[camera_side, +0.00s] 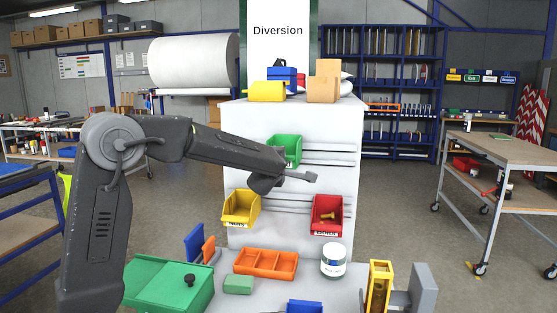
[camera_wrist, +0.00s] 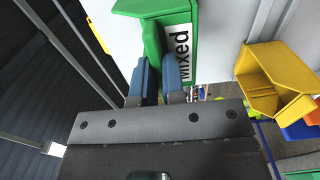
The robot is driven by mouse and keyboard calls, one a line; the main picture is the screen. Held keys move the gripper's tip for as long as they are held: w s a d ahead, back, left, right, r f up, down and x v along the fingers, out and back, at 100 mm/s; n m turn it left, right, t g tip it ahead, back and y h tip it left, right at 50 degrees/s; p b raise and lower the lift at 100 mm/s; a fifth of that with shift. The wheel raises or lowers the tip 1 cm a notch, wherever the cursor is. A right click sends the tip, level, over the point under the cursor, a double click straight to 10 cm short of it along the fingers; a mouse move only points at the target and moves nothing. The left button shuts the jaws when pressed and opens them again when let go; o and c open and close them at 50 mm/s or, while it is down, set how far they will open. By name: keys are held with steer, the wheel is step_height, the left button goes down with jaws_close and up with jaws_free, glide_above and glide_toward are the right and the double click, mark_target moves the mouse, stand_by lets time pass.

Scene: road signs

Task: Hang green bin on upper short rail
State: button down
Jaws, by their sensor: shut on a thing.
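The green bin (camera_side: 287,148) is at the upper left of the white panel, in front of or against the upper rails (camera_side: 329,151). The side view does not show whether its back is hooked on a rail. In the wrist view the green bin (camera_wrist: 153,40) bears a white "Mixed" label. My gripper (camera_wrist: 159,75) is shut on the bin's green wall, between its two blue fingers.
A yellow bin (camera_side: 240,208) and a red bin (camera_side: 327,214) hang lower on the panel, near the lower rails (camera_side: 287,203). The table below holds an orange tray (camera_side: 265,263), a white jar (camera_side: 333,261) and a green box (camera_side: 166,284). The upper right of the panel is free.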

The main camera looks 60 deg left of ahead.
steer(key=shift+f, duration=0.9)
stand_by(0.6)
steer(key=c, duration=1.1)
jaws_free()
